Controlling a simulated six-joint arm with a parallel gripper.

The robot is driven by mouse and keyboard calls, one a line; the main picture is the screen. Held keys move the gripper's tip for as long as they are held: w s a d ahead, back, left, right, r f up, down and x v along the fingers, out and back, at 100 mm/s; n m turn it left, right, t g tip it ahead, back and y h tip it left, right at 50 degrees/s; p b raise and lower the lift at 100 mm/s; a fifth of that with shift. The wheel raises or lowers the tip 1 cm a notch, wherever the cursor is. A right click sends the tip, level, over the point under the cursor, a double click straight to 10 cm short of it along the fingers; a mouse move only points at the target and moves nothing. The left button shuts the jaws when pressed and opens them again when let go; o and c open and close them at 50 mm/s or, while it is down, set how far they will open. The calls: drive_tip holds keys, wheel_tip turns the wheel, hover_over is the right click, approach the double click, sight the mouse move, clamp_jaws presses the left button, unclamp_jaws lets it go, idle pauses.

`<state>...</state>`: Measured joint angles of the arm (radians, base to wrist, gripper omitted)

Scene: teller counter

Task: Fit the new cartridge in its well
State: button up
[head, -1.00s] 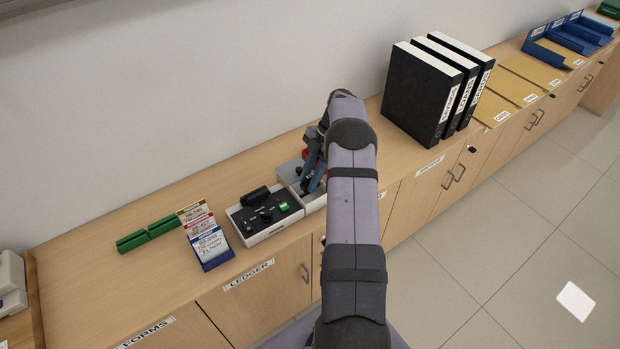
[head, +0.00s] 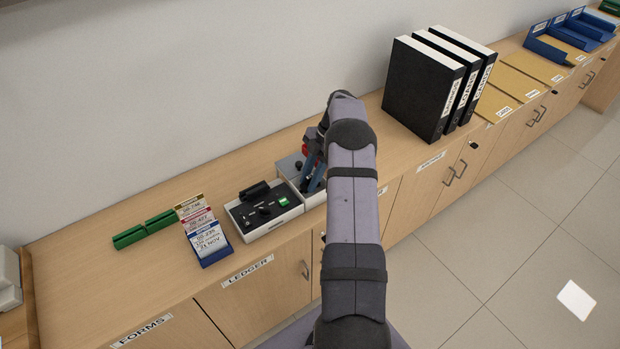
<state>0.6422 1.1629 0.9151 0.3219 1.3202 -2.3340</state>
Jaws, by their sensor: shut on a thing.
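My gripper (head: 309,184) points down over the grey unit (head: 287,166) at the right end of the desk device. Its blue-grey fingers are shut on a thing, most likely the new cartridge. That thing is almost wholly hidden by the fingers and my arm, so I cannot tell whether it is seated in the well or above it. The well itself is hidden too.
A card stand (head: 215,257) with white, red and blue cards and two green blocks (head: 128,237) are left of the device. Black binders (head: 422,90) stand to the right. The wall is close behind. Bare counter (head: 150,275) lies at front left.

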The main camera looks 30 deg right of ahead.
drive_tip(key=shift+f+b, duration=1.2)
drive_tip(key=shift+f, duration=0.3)
drive_tip(key=o, duration=1.1)
drive_tip(key=shift+r, duration=0.15)
drive_tip(key=shift+o, duration=0.2)
drive_tip(key=shift+r+p, duration=1.85)
drive_tip(key=shift+r, duration=1.6)
